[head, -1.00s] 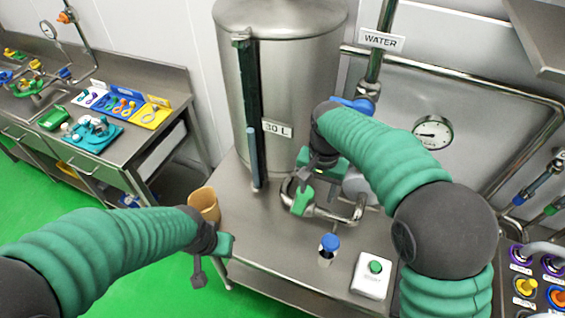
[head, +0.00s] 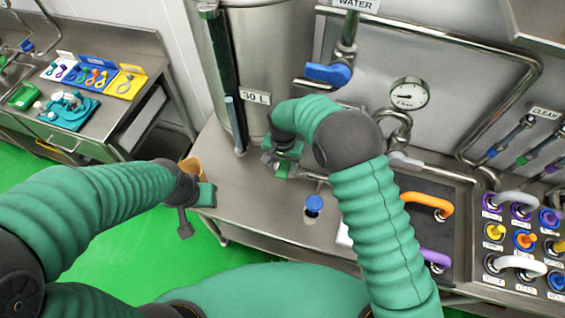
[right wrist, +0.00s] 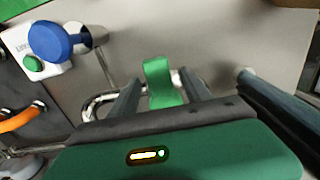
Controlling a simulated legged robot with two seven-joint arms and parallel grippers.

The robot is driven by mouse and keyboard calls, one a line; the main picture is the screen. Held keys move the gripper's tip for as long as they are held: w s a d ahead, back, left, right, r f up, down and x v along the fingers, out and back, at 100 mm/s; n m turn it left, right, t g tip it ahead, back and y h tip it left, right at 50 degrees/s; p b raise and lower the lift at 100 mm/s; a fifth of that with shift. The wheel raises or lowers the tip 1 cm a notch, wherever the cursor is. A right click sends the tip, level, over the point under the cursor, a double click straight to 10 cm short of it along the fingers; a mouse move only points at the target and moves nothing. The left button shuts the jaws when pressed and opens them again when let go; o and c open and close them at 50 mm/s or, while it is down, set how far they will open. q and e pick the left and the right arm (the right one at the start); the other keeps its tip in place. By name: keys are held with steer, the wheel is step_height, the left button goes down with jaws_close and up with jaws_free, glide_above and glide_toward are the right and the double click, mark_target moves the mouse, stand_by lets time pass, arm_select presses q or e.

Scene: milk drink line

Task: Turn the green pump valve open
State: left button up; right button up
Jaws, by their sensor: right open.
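The green pump valve handle (right wrist: 160,82) shows in the right wrist view, standing between the two fingers of my right gripper (right wrist: 160,92). The fingers are apart, one on each side of it, and I cannot tell whether they touch it. A bent steel pipe (right wrist: 90,105) runs close by. In the head view my right gripper (head: 281,168) is low in front of the tank, and its body and arm mostly hide the valve.
The steel tank (head: 275,50) and the blue water valve (head: 328,73) are behind. Coloured hose ports (head: 520,235) are at right.

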steer(key=shift+s+f, duration=0.25)
steer(key=shift+s, duration=0.1)
steer(key=shift+w+a+f, duration=0.1)
steer(key=shift+w+f, duration=0.05)
steer(key=shift+w, duration=0.05)
steer(key=c, duration=0.5)
jaws_close()
steer(key=shift+w+r, duration=0.1)
steer(key=shift+r, duration=0.1)
stand_by(0.4)
